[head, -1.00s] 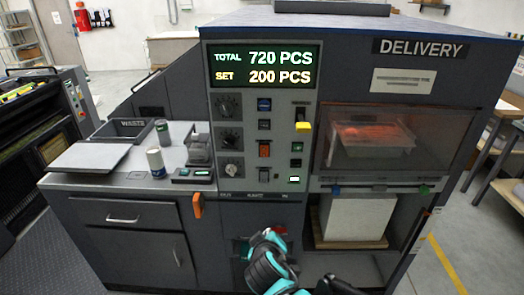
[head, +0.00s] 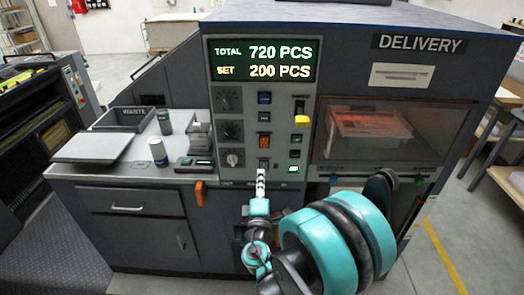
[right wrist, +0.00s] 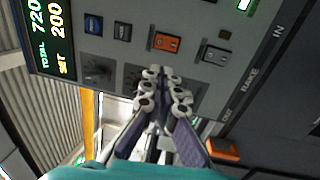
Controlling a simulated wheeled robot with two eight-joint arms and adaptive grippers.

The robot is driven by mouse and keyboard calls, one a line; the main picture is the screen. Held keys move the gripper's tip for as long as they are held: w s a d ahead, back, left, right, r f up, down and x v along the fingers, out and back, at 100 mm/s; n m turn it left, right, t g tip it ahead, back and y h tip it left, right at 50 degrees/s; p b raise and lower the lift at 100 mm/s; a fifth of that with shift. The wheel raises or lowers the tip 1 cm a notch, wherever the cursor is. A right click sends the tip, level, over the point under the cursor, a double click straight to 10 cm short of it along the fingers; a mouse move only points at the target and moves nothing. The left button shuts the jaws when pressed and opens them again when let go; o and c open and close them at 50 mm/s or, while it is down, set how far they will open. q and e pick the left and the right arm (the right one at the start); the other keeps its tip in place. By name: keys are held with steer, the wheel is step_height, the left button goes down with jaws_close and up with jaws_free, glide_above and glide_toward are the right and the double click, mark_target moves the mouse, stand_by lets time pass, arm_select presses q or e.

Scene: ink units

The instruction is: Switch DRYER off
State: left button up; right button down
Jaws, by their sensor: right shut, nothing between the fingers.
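The control panel (head: 280,106) carries switches and knobs; I cannot read a DRYER label on any of them. An orange rocker switch (head: 264,142) sits in its middle column, with a grey rocker (head: 264,162) below it. In the right wrist view the orange rocker (right wrist: 166,42) and the grey rocker (right wrist: 215,53) show close ahead of the fingers. My right gripper (head: 261,173) is shut and empty, its tips just below the grey rocker in the head view; in the right wrist view the tips (right wrist: 168,75) lie near a knob. Contact cannot be told. My left gripper is out of view.
A blue button (head: 264,98), several knobs (head: 231,131), a yellow lever (head: 302,120) and a lit green button (head: 294,168) crowd the panel. An orange handle (head: 199,193) sticks out below left. A can (head: 157,152) and a waste tray (head: 124,121) stand on the left counter.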

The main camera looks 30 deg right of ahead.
mark_target(262, 140)
steer(key=b+x, duration=0.1)
steer(key=x, duration=1.2)
steer(key=shift+w+d+b, duration=0.15)
steer(key=shift+b, duration=0.25)
steer(key=shift+w+d, duration=0.15)
steer(key=shift+w, duration=0.1)
